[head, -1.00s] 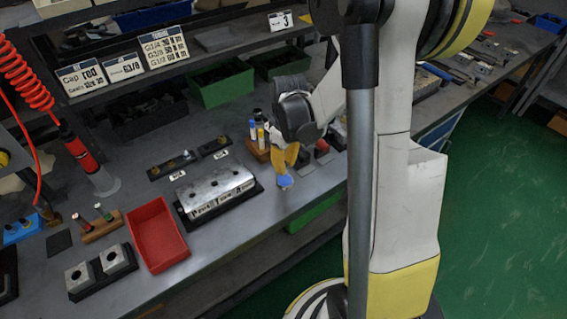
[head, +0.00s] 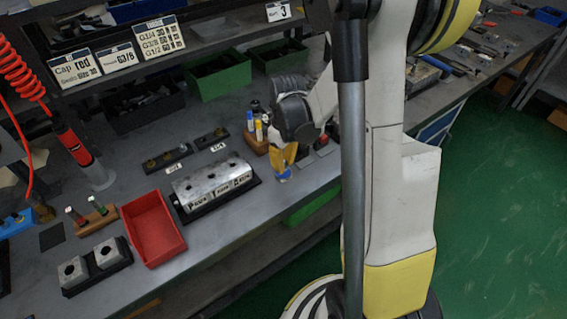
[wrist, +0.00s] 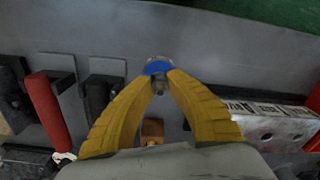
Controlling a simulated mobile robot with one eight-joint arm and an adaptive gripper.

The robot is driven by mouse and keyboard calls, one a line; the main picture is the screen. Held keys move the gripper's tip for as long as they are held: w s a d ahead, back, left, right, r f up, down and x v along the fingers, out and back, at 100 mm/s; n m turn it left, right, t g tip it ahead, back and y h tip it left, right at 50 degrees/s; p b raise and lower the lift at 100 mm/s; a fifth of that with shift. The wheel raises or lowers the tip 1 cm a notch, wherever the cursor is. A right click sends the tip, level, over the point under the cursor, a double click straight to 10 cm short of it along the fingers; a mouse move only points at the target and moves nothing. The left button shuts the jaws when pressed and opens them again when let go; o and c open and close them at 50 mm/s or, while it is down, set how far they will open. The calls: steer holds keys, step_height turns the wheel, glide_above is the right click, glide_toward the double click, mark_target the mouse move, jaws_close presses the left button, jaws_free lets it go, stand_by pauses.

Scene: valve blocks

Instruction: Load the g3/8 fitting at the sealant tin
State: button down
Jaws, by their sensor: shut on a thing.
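My gripper (head: 284,166) is low over the bench, near its front edge, to the right of the metal valve block (head: 213,184). In the wrist view its yellow fingers (wrist: 159,76) come together on a small metallic fitting (wrist: 158,86). The fingers hide much of the fitting and I cannot read its size. A round tin with a grey rim and blue contents (wrist: 157,66), apparently the sealant tin, is right at the fingertips. It also shows in the head view (head: 284,178), partly covered by the fingers. I cannot tell whether the fitting touches the blue.
A red tray (head: 153,230) and a dark base with two grey blocks (head: 95,265) stand at the left. Dark strips with brass-coloured parts (head: 166,160) lie behind the valve block. A wooden holder (head: 253,142) stands just behind my gripper. Green bins (head: 218,81) are at the back.

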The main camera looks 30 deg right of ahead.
mark_target(284, 161)
steer(key=shift+f+b, duration=0.55)
stand_by(1.4)
steer(key=shift+r, duration=0.15)
steer(key=shift+r+p, duration=2.6)
steer(key=shift+r, duration=0.85)
steer(key=shift+s+f, duration=0.1)
